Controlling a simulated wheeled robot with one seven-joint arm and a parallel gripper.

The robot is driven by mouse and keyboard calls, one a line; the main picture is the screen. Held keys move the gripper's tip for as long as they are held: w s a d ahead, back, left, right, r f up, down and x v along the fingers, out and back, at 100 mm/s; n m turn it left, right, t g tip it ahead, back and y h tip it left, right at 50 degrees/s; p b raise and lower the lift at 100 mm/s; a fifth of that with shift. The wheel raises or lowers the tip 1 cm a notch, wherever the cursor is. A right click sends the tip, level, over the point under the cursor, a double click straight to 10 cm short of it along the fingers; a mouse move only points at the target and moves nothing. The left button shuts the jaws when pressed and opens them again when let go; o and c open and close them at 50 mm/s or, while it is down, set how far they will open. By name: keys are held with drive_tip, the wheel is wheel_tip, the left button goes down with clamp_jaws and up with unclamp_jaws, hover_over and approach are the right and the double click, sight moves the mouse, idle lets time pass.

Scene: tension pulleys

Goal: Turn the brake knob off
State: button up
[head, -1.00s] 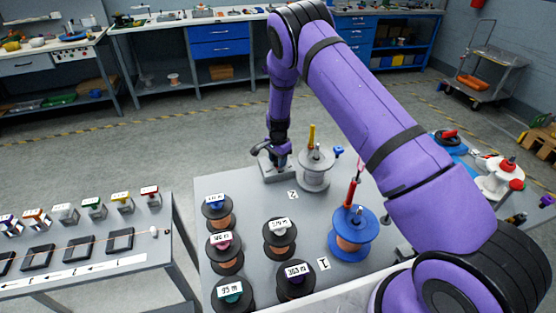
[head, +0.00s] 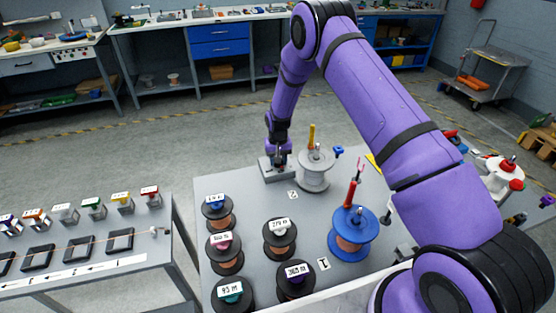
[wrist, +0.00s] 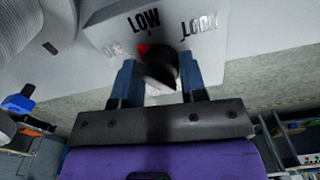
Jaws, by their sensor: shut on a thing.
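The brake knob (wrist: 160,66) is dark with a red pointer mark, on a pale plate (wrist: 235,35) in the wrist view. The plate has a "LOW" label at top middle, a "LOCK" label at right and a partly blurred label at left. The red mark points up and left, between the left label and "LOW". My gripper (wrist: 158,74) has its blue fingers on both sides of the knob, shut on it. In the head view my gripper (head: 278,158) is over the grey brake box (head: 266,174) at the table's back left; the knob is hidden there.
A pale spool (head: 315,172) with a yellow post stands close to the right of the brake box. A blue spool (head: 352,235) with a red handle is nearer the front. Several copper-wound spools with labels stand at the table's left. My arm spans the right side.

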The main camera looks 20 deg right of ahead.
drive_tip(key=n, duration=0.5)
drive_tip(key=shift+n, duration=0.4)
idle(0.4)
drive_tip(key=o, duration=0.9)
wheel_tip(320, 180, up, 11)
drive_tip(key=shift+f, duration=0.1)
